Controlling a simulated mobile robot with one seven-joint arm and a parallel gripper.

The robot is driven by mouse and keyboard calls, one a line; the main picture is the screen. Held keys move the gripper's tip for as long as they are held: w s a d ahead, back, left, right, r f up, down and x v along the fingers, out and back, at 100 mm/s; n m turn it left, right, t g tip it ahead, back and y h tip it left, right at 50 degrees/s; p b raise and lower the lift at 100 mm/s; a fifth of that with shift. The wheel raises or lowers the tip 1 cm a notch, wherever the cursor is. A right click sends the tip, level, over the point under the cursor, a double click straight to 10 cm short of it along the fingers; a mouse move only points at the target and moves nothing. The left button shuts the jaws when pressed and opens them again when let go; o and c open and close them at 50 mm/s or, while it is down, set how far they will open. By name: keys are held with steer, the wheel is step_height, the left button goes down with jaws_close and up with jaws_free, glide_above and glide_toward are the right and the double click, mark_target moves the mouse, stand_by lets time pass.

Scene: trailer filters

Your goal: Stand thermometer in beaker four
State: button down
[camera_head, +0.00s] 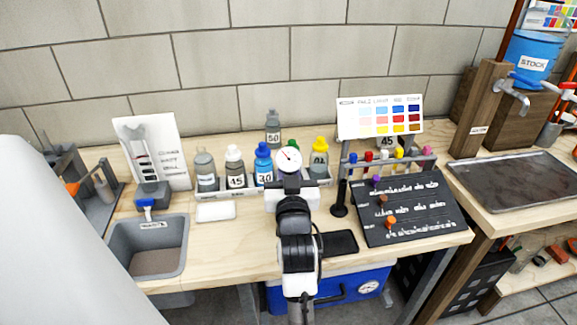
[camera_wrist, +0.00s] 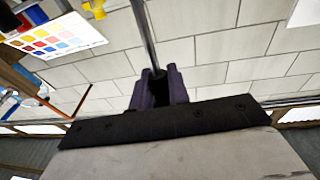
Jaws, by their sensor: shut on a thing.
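The thermometer has a round white dial (camera_head: 288,158) that shows just above the end of my arm. In the wrist view its thin metal stem (camera_wrist: 147,38) runs out from between the purple fingers of my gripper (camera_wrist: 160,82). My gripper is shut on the thermometer. In the head view my gripper (camera_head: 290,182) is in front of the bottle rack and covers part of it. I cannot make out which vessel is beaker four. A grey label reading 45 (camera_head: 387,142) shows at the back, behind a rack of coloured tubes.
Capped bottles, including a blue one (camera_head: 263,160) and a yellow one (camera_head: 320,158), stand behind my gripper. A grey bin (camera_head: 183,240) is at left. A black board (camera_head: 430,225) and a dark tray (camera_head: 520,178) are at right. Bare wood shows at front left.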

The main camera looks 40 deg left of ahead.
steer(key=shift+f+b, duration=1.6)
steer(key=shift+f, duration=0.85)
steer(key=c, duration=1.3)
jaws_free()
steer(key=shift+o, duration=0.2)
steer(key=shift+s+d, duration=0.1)
